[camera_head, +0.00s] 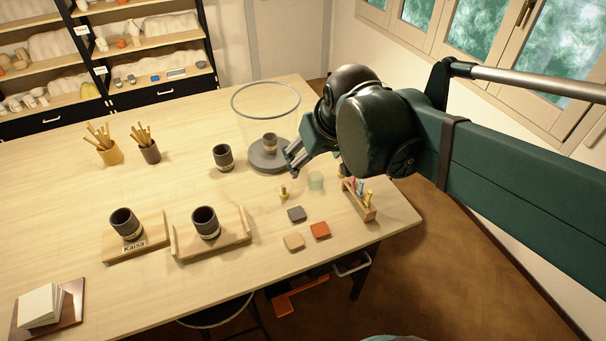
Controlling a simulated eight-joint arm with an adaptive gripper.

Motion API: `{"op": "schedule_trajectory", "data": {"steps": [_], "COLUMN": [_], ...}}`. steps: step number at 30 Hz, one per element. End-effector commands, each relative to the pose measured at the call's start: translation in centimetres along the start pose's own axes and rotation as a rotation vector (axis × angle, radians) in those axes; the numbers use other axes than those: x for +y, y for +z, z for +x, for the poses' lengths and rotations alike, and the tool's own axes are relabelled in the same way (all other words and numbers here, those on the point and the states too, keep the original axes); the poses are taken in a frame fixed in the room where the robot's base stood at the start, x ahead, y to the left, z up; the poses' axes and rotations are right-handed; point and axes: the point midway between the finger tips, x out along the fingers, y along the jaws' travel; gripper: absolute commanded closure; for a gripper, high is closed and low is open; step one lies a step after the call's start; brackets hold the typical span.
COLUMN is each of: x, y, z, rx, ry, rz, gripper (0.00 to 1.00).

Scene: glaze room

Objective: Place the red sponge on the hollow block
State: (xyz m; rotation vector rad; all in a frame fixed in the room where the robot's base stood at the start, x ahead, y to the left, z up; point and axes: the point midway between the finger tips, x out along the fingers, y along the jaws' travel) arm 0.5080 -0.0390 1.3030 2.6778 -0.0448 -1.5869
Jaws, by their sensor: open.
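A flat red square (320,230), which looks like the red sponge, lies on the table near its front right edge. A tan square (294,242) lies to its left and a dark grey square (297,214) lies behind it. My gripper (293,156) is open above the table, behind these squares, beside the round grey base with a dark cup. My wrist hides part of that area. I cannot pick out a hollow block for certain; a slim wooden block (359,204) holding coloured tools stands right of the squares.
Dark cups sit on two wooden stands (137,252) (212,252), and another dark cup (223,157) stands behind. A small greenish glass (316,181) is near the squares.

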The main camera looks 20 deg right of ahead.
Motion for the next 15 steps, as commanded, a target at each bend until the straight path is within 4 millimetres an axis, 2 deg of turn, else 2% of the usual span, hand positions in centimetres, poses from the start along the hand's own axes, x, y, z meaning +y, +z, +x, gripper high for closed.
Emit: {"op": "schedule_trajectory", "data": {"steps": [9, 15], "x": [-2.6, -3.6], "y": [4.7, 6.6], "z": [-1.0, -1.2], "rx": [0.074, 0.107], "ry": [-0.022, -0.034], "rz": [0.005, 0.009], "gripper": [0.34, 0.34]}}
